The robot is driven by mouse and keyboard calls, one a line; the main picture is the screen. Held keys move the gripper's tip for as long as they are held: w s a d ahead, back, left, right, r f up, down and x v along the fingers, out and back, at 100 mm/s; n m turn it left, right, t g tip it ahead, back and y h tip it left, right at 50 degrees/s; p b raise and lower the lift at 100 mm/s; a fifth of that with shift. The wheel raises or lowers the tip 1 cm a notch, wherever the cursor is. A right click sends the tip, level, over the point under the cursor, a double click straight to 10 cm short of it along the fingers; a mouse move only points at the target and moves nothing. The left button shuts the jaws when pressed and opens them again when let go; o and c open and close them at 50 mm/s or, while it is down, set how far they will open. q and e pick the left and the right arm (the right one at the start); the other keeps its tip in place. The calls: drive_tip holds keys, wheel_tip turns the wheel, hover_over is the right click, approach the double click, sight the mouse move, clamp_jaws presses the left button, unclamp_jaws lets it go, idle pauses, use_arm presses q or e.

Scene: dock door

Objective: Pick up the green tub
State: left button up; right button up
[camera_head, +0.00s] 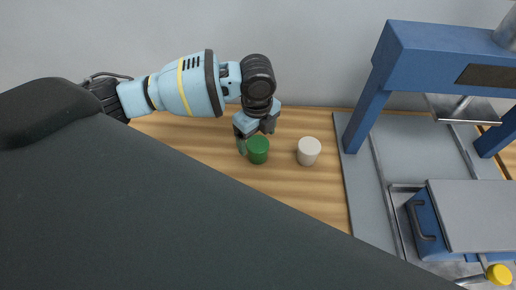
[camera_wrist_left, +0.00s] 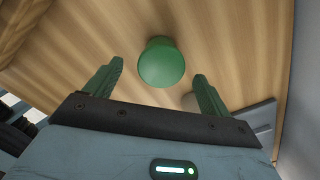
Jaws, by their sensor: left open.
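The green tub (camera_head: 257,150) stands on the wooden table, just below my left gripper (camera_head: 254,132) in the head view. In the left wrist view the green tub (camera_wrist_left: 161,63) shows ahead of the fingers and roughly between them in the picture. My left gripper (camera_wrist_left: 159,90) is open, with a green finger on each side and nothing between them. Whether a finger touches the tub, I cannot tell. My right gripper does not show in either view.
A white tub (camera_head: 309,151) stands just right of the green one. A blue press-like frame (camera_head: 400,75) rises on a grey plate (camera_head: 357,190) further right. A blue box with a grey lid (camera_head: 470,215) and a yellow knob (camera_head: 498,274) sit at lower right.

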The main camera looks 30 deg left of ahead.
sight(258, 144)
use_arm(q)
drive_tip(key=shift+w+f, duration=0.1)
drive_tip(key=shift+f, duration=2.4)
drive_tip(key=c, duration=1.1)
drive_tip(key=shift+r, duration=0.1)
